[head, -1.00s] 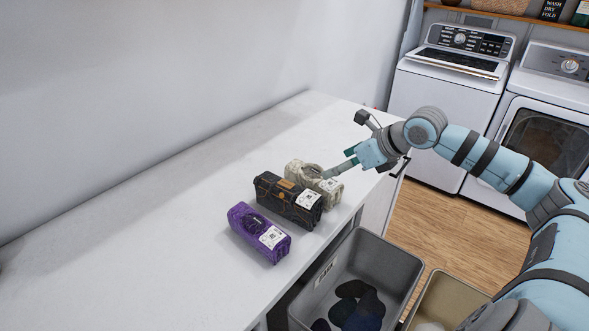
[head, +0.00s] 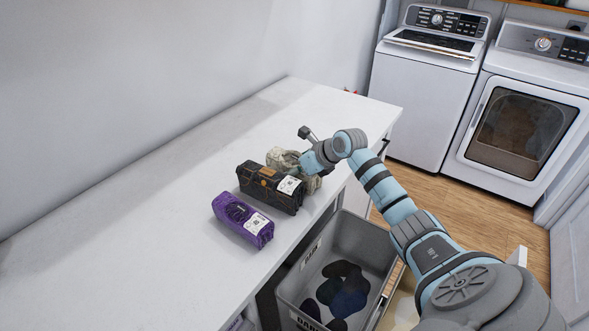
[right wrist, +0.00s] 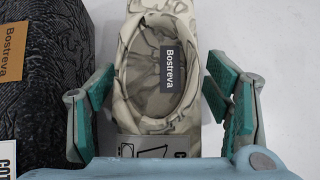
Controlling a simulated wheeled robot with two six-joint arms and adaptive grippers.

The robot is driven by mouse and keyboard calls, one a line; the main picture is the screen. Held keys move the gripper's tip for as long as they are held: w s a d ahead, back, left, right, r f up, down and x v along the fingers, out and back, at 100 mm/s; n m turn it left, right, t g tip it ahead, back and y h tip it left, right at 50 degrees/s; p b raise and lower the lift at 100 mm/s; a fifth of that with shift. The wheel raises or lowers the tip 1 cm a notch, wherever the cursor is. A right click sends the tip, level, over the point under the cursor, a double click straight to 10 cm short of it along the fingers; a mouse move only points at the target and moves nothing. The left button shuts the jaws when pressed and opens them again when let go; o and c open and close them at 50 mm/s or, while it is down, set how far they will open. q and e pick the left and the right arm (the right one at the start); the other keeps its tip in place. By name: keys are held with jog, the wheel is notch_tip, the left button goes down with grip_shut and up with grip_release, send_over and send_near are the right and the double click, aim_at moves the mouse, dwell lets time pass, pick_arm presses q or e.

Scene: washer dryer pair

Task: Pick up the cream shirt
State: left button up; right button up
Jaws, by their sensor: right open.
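The cream shirt (head: 280,159) is a folded, patterned bundle with a white paper label, lying on the white counter. In the right wrist view the cream shirt (right wrist: 164,60) fills the middle, with its neck opening and a dark "Bostreva" tag showing. My left gripper is not in view.
A black folded garment (head: 268,188) lies close beside the cream shirt, and a purple one (head: 241,219) is nearer. A grey bin (head: 345,225) with dark clothes stands below the counter edge. A washer (head: 425,95) and dryer (head: 525,120) stand behind.

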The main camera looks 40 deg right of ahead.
jog(key=shift+w, duration=0.1)
jog(key=shift+c, duration=0.2)
jog(key=c, duration=1.4)
jog(key=shift+o, duration=0.2)
